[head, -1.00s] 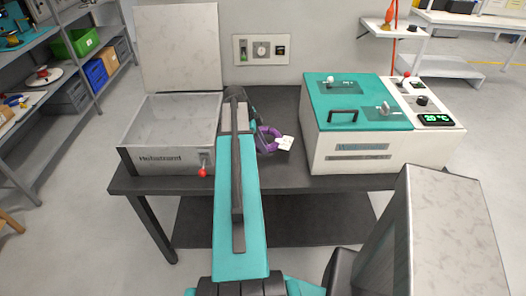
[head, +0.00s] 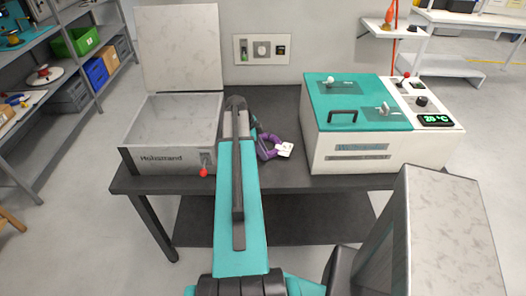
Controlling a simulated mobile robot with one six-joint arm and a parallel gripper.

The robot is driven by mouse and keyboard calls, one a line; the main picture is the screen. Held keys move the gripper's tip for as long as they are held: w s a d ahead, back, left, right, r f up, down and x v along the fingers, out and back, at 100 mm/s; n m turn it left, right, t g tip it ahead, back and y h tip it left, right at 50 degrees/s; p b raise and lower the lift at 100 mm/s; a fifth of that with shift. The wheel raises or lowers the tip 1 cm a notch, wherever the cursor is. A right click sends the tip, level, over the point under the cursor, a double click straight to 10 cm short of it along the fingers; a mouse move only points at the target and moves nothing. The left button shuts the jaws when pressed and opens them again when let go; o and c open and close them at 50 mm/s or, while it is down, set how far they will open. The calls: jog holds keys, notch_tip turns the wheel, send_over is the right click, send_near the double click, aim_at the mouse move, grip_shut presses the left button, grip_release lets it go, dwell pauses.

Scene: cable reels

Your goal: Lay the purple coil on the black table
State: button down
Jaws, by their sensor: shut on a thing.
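The purple coil (head: 265,152) is low over or on the black table (head: 290,112), between the open metal box and the teal-lidded machine. A white tag (head: 285,150) hangs at its right side. My gripper (head: 259,136) is at the coil's upper left and shut on it, partly hidden behind my teal and black arm. I cannot tell whether the coil touches the tabletop.
An open grey metal box (head: 172,122) with a raised lid stands left on the table, a red-knobbed lever at its front. The white and teal machine (head: 358,105) stands right. Bare tabletop lies behind and right of the coil. A wall panel (head: 261,50) is behind.

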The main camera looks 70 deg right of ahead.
jog(key=c, duration=1.5)
grip_release()
jog(key=shift+r, duration=0.15)
jog(key=shift+b+v, duration=1.7)
jog(key=shift+v, duration=4.2)
jog(key=shift+w, duration=0.1)
